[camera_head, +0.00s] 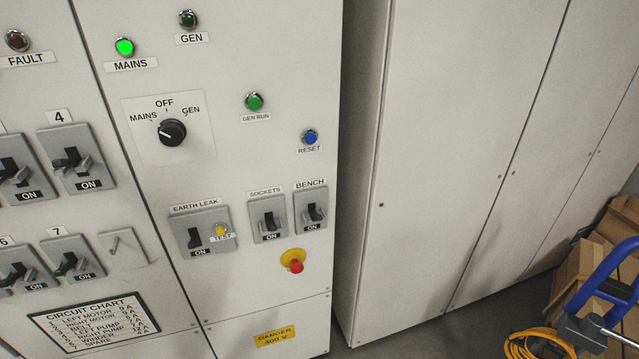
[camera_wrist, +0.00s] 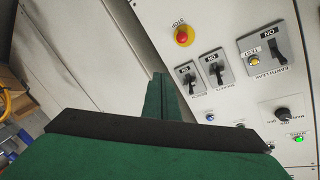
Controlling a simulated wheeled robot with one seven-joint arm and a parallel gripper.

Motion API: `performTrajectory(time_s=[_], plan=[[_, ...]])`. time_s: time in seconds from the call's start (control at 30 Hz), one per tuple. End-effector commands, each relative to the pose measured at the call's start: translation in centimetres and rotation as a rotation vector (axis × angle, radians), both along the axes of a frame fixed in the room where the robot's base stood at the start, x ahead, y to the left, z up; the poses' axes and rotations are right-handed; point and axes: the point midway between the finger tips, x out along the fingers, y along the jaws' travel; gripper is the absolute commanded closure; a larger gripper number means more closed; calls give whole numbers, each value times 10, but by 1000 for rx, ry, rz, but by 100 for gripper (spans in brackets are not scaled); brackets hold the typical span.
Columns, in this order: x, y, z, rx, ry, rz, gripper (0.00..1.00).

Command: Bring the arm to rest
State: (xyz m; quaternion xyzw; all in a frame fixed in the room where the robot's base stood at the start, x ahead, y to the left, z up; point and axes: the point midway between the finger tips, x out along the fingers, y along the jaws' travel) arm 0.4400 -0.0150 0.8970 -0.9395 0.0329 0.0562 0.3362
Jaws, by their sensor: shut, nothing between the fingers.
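My gripper (camera_wrist: 158,80) shows only in the wrist view, with green fingers together and nothing between them. It points toward the panel, and the picture there is turned over. The fingertips lie in front of the gap between the grey cabinet (camera_wrist: 75,50) and the switch panel (camera_wrist: 155,20). I cannot tell how far they are from the panel, but no touch shows. My arm and gripper do not show in the head view.
The head view shows the switch panel (camera_head: 260,50) with a rotary selector (camera_head: 172,132), a lit green MAINS lamp (camera_head: 124,47) and a red stop button (camera_head: 294,265). Plain cabinet doors (camera_head: 440,150) stand to the right. Cardboard boxes (camera_head: 590,255), a blue frame (camera_head: 600,285) and yellow cable (camera_head: 540,345) fill the lower right.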

Motion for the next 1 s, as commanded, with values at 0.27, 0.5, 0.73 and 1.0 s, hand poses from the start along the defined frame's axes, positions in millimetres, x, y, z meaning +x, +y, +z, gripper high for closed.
performTrajectory(time_s=[0.27,0.5,0.73,1.0], plan=[[-86,6,-30,-261,61,30,100],[-156,11,-36,-489,97,84,100],[-199,14,-31,-640,111,133,100],[-209,15,-28,-677,111,145,100]])
